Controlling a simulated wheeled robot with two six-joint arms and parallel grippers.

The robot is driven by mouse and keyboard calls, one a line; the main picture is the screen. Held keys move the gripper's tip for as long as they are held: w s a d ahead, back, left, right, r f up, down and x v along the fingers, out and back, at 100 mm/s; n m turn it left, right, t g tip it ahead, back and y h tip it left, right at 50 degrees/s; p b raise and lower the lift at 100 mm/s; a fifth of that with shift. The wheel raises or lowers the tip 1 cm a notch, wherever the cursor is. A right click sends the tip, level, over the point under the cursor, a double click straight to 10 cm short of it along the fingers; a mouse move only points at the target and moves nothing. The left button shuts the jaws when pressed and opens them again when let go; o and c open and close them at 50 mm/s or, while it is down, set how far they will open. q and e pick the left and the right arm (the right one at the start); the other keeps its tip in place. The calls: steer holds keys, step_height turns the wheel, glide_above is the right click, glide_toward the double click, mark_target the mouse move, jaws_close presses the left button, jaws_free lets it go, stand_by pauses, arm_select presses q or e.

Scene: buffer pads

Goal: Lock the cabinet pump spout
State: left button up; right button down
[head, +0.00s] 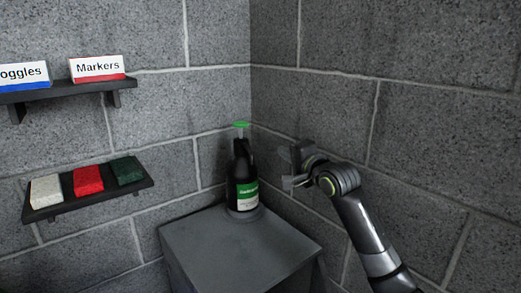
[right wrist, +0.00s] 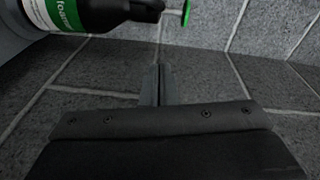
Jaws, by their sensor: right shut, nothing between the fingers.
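A black pump bottle (head: 243,172) with a green and white label stands upright on the grey cabinet (head: 230,252), near its back corner. Its green pump spout (head: 241,126) sits on top. My right gripper (head: 290,183) is just right of the bottle, apart from it, with its fingers shut and empty. In the right wrist view the bottle (right wrist: 108,10) lies sideways across the top left, with the green spout (right wrist: 186,13) at top centre. The shut fingers (right wrist: 157,85) point at the wall below the spout. My left gripper is not in view.
Two concrete block walls meet in a corner behind the cabinet. On the left wall, a lower shelf (head: 95,201) holds white, red and green pads, and an upper shelf (head: 45,93) holds boxes labelled Markers and, partly cut off, "oggles". The cabinet top in front of the bottle is clear.

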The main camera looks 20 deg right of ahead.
steer(key=w+a+f+p, duration=0.1)
steer(key=w+a+p, duration=0.2)
steer(key=w+a, duration=0.2)
steer(key=shift+w, duration=0.45)
steer(key=shift+a, duration=0.1)
